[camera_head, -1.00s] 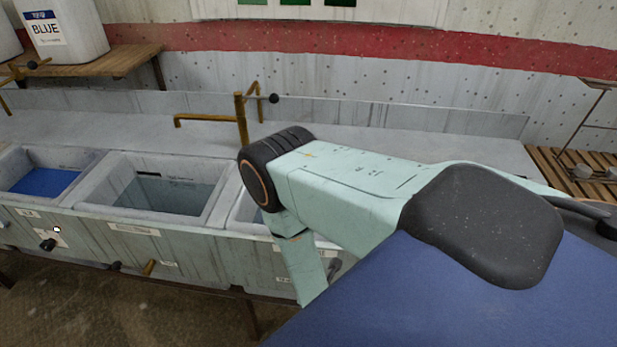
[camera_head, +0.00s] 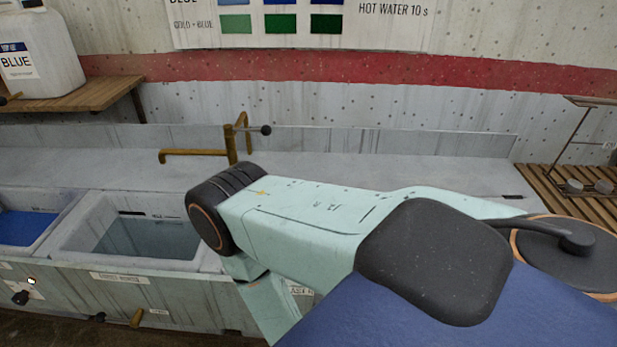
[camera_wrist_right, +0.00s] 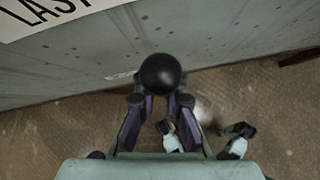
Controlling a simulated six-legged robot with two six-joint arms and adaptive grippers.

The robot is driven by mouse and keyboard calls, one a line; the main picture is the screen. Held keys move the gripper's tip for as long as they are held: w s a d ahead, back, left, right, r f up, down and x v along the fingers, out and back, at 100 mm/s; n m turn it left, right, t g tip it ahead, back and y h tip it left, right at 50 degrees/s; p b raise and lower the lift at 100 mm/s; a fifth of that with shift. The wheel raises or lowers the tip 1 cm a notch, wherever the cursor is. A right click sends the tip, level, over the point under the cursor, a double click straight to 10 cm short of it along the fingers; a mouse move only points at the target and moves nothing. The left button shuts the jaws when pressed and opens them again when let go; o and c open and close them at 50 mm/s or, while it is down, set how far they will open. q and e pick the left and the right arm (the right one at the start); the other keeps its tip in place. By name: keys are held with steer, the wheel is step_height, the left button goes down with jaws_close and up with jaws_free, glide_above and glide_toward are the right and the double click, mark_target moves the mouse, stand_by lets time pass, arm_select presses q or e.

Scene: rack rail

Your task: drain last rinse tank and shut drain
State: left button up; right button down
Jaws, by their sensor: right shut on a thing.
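In the right wrist view my right gripper (camera_wrist_right: 160,102) is shut on a round black knob (camera_wrist_right: 160,73) below the tank front. The grey-green front of the last tank (camera_wrist_right: 210,35) runs above it, with a white label (camera_wrist_right: 55,15) reading "LAST". In the head view my right arm covers most of that tank, and part of its label (camera_head: 301,291) shows beside the arm. The tank's inside and water level are hidden. The right gripper is hidden in the head view. My left gripper is not in view.
A tank with water (camera_head: 92,215) and a tank with blue liquid (camera_head: 27,228) stand left of my arm. A brass tap (camera_head: 234,142) with a black knob rises behind. A white jug (camera_head: 40,60) stands on a wooden shelf (camera_head: 112,93). A slatted bench (camera_head: 560,203) is at right.

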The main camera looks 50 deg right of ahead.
steer(key=shift+w+r, duration=0.1)
steer(key=shift+w, duration=0.05)
stand_by(0.3)
steer(key=c, duration=1.4)
jaws_free()
steer(key=v, duration=0.7)
steer(key=shift+s+a, duration=0.15)
steer(key=shift+s, duration=0.05)
steer(key=shift+r, duration=0.1)
